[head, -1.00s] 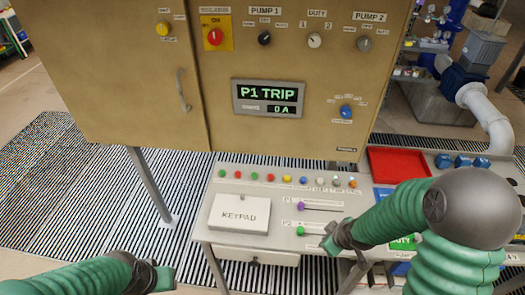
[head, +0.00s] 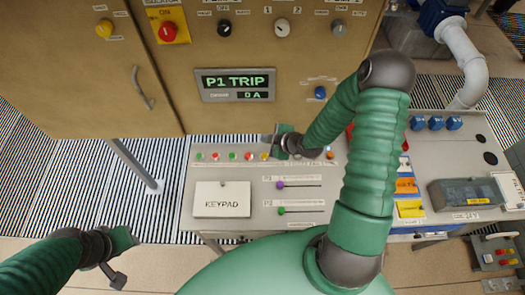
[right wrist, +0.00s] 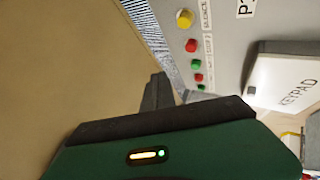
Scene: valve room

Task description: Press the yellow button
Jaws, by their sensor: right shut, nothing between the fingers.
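The yellow button (head: 265,155) is in the row of small coloured buttons on the grey console, right of a red one. It also shows in the right wrist view (right wrist: 184,18), round and raised, near the top edge. My right gripper (head: 270,142) is shut and empty, above the back of the button row, close to the yellow button in the head view. In the right wrist view its fingers (right wrist: 158,92) are apart from the yellow button. My left gripper (head: 125,240) is at the lower left, clear of the console; its jaw opening is unclear.
A tan cabinet with a P1 TRIP display (head: 235,84) stands behind the console. It carries another yellow round control (head: 103,29). The keypad cover (head: 222,199) and two slider controls (head: 281,185) lie in front of the button row. My right arm hides part of the console's right side.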

